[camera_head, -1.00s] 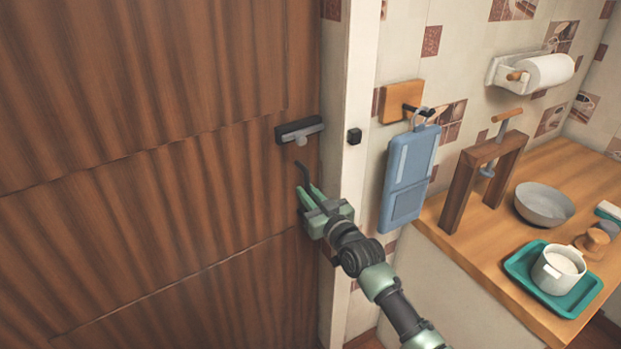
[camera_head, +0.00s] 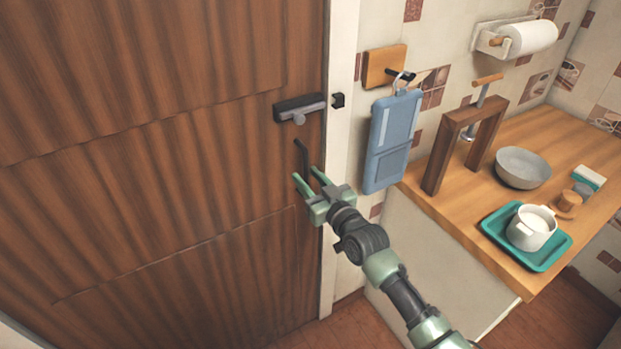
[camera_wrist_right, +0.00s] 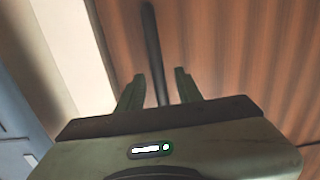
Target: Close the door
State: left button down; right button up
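The brown wooden door (camera_head: 170,150) fills the left of the head view, its right edge close against the white frame (camera_head: 340,150); I cannot tell whether it is fully shut. A dark latch (camera_head: 300,107) on the door lies close to a small black catch (camera_head: 338,100) on the frame. A dark bar handle (camera_head: 302,152) is below the latch. My right gripper (camera_head: 308,180) is open at the handle's lower part. In the right wrist view, the bar (camera_wrist_right: 154,50) runs between its spread fingers (camera_wrist_right: 158,92), with gaps on both sides. My left gripper is out of view.
Right of the frame, a blue board (camera_head: 390,140) hangs from a wall hook. A wooden counter (camera_head: 455,215) holds a wooden stand (camera_head: 437,160), a grey bowl (camera_head: 522,168) and a teal tray (camera_head: 497,228) with a white pot (camera_head: 531,228). Floor shows below.

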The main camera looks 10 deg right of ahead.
jog(key=shift+s+r, duration=0.1)
jog(key=b+v, duration=0.1)
jog(key=v, duration=0.7)
jog(key=shift+r, duration=0.2)
jog(key=s+d+f+m+g+h, duration=0.1)
jog(key=s+d+f+g+h, duration=0.2)
jog(key=f, duration=0.9)
jog(key=s+d+f+g, duration=0.2)
jog(key=s+f, duration=0.2)
jog(key=f, duration=0.9)
jog(key=s+d+f+m+g+h, duration=0.1)
jog(key=s+d+f+g+h, duration=0.2)
jog(key=f, duration=0.9)
jog(key=s+d+f+g, duration=0.3)
jog(key=s+f, duration=1)
jog(key=s, duration=0.2)
jog(key=s+d+f+g, duration=0.1)
jog(key=s+f, duration=0.3)
jog(key=s, duration=0.7)
jog(key=s+d+f+g+h, duration=0.1)
jog(key=s+f+g, duration=0.2)
jog(key=s, duration=0.8)
jog(key=shift+s+d+f, duration=0.2)
jog(key=shift+s+f, duration=0.1)
jog(key=shift+f, duration=0.5)
